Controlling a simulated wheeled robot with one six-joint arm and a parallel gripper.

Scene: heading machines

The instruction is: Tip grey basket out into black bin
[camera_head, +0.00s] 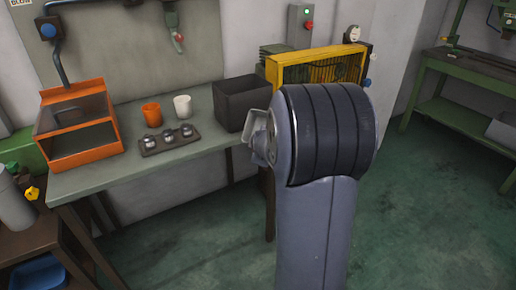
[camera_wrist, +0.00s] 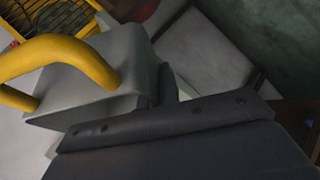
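The black bin (camera_head: 242,101) stands upright at the right end of the workbench in the head view, its open top facing up. In the wrist view, a grey box-like body (camera_wrist: 82,88) with a curved yellow handle (camera_wrist: 65,48) shows close up at left. It may be the grey basket, but its opening and contents do not show. My gripper (camera_head: 260,138) is beside the bin, on its right and near side, mostly hidden by my forearm. Its fingertips cannot be made out, so its hold on the handle is unclear. No grey basket shows clearly in the head view.
The workbench (camera_head: 190,165) also bears an orange box (camera_head: 78,142), an orange cup (camera_head: 152,115), a white cup (camera_head: 182,106) and a tray (camera_head: 168,140) with metal parts. A yellow guard (camera_head: 318,68) stands behind my arm. Green floor (camera_head: 425,200) is clear at right.

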